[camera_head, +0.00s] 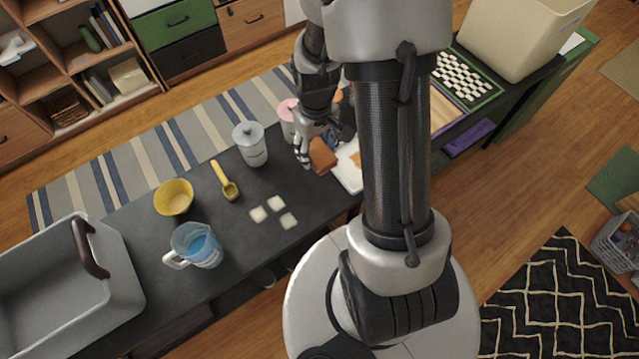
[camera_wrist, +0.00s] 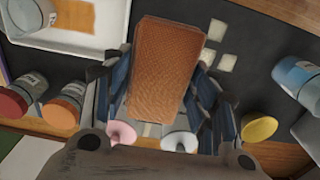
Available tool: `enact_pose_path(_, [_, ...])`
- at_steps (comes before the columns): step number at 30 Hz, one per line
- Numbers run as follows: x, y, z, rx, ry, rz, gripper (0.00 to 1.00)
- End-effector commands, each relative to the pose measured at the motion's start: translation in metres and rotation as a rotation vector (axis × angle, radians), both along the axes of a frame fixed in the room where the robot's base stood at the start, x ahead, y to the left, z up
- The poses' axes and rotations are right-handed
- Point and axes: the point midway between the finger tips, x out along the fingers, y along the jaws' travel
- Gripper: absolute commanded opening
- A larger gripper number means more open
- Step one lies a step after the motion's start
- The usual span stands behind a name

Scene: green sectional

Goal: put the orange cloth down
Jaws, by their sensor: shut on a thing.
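The orange cloth (camera_head: 322,156), a folded orange-brown rectangle, shows beside the white tray in the head view. It fills the middle of the wrist view (camera_wrist: 165,62). My gripper (camera_head: 312,146) is shut on it, with one finger along each side. In the wrist view my gripper (camera_wrist: 160,95) covers the cloth's lower edges. The cloth is over the dark table (camera_head: 225,262); I cannot tell whether it touches the top. My arm hides part of the table to the right of the cloth.
The white tray (camera_head: 349,179) is right of the cloth. A grey-lidded jar (camera_head: 251,147), pink-lidded jar (camera_head: 288,113), yellow scoop (camera_head: 228,184), yellow bowl (camera_head: 174,196), blue jug (camera_head: 198,246) and grey bin (camera_head: 62,282) stand around. Pale squares (camera_head: 276,204) lie front-left. Bare table surrounds them.

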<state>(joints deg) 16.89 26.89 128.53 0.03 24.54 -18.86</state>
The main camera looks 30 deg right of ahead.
Motion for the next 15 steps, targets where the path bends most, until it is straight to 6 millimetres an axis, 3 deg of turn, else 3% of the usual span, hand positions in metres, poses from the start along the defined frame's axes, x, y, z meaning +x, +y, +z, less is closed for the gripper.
enact_pose_path(5, [-0.004,-0.002,-0.023,0.000,0.006,0.001,0.23])
enact_pose_path(15, [-0.004,-0.002,-0.116,0.000,0.005,0.001,0.23])
